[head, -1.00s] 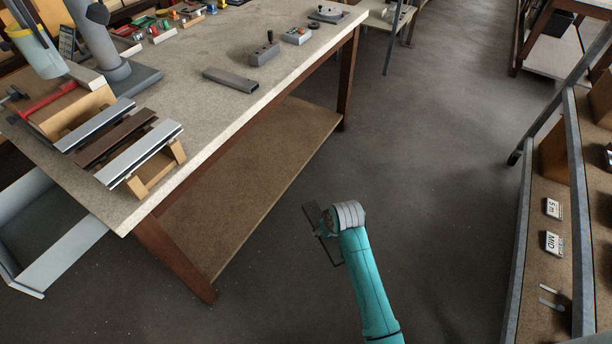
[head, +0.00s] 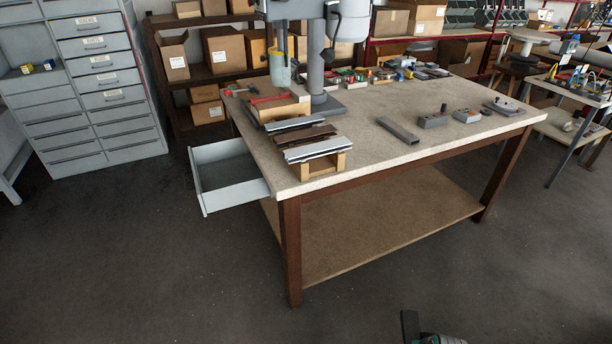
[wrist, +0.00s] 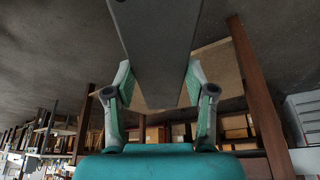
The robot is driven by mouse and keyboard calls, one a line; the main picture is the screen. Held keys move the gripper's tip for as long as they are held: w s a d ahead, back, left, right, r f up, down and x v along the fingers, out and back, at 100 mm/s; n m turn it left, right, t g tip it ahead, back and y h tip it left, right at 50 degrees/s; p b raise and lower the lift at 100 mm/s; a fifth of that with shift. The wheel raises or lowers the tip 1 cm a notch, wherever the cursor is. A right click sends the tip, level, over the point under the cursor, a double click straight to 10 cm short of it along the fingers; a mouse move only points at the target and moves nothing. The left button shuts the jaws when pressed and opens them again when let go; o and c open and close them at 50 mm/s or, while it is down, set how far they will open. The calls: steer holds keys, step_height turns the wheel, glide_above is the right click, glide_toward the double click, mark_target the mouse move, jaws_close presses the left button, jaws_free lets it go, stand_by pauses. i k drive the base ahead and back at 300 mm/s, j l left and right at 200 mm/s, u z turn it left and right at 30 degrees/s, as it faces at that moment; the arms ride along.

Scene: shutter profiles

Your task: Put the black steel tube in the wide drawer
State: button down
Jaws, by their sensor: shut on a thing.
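My gripper (wrist: 159,82) is shut on a long, dark grey bar, which I take to be the black steel tube (wrist: 156,35). One finger presses each side, and the tube runs out of the top of the wrist view. In the head view, only a dark end of the tube (head: 410,326) and a bit of my gripper show at the bottom edge, over the floor, apart from the bench. The wide drawer (head: 236,196) stands pulled out at the bench's left end, below the top. Its visible inside looks empty.
The workbench (head: 345,165) has a lower shelf and brown legs. On it are profiles on wooden blocks (head: 318,160), a drill press and a grey bar (head: 398,130). A grey drawer cabinet (head: 95,90) stands back left. The floor before the drawer is clear.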

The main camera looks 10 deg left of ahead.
mark_target(240, 176)
steer(key=u, duration=1.45)
steer(key=i+u, duration=0.2)
steer(key=u, duration=0.15)
steer(key=i+j+u, duration=0.1)
steer(key=u, duration=0.3)
steer(key=i+l+u, duration=0.1)
steer(key=i+u, duration=0.25)
steer(key=i+l, duration=0.2)
steer(key=i, duration=0.3)
steer(key=i+l, duration=0.2)
steer(key=i, duration=0.3)
steer(key=i+l, duration=0.25)
steer(key=i, duration=0.25)
steer(key=i+j+z, duration=0.1)
steer(key=i+z, duration=0.25)
steer(key=i, duration=0.2)
steer(key=i+j+z, duration=0.2)
steer(key=i+z, duration=0.2)
steer(key=i, duration=0.15)
steer(key=z, duration=1.6)
